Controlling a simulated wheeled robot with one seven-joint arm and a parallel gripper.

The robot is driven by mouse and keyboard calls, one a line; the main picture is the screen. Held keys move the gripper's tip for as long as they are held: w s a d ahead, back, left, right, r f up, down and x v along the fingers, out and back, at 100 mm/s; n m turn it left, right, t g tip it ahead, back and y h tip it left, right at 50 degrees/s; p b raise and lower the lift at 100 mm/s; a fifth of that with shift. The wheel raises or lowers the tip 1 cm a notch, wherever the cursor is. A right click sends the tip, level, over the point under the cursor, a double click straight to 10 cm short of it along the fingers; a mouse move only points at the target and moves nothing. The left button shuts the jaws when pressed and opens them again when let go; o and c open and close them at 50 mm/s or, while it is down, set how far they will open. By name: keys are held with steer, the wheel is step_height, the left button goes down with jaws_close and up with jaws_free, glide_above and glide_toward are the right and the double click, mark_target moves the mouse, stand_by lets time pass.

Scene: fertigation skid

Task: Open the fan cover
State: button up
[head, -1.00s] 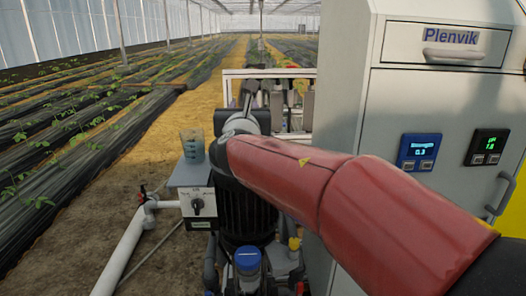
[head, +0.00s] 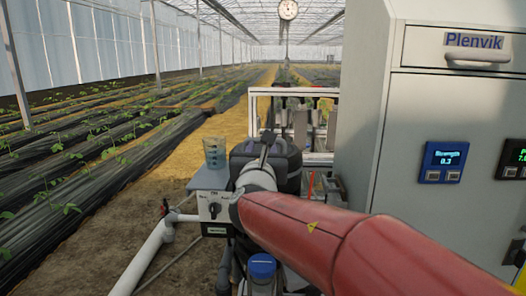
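A dark, rounded cap (head: 288,160), which looks like the fan cover, sits at the top of the dark motor behind my wrist. My red-sleeved arm comes in from the lower right and hides the motor body and part of the cap. My gripper (head: 268,143) shows as a small dark piece above the pale grey wrist, in front of the cap in the picture. I cannot tell whether it touches the cap, or whether its fingers are open or shut.
A grey cabinet (head: 365,120) with a drawer and a blue display (head: 442,162) stands close on the right. A switch box (head: 213,210), a beaker (head: 215,152) and a white pipe (head: 145,255) are on the left. A blue-capped part (head: 262,267) is below my arm.

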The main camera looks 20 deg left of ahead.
steer(key=d+r+p, duration=0.3)
steer(key=r+p, duration=0.1)
steer(key=r, duration=0.4)
steer(key=shift+s+d, duration=0.3)
stand_by(0.5)
stand_by(0.4)
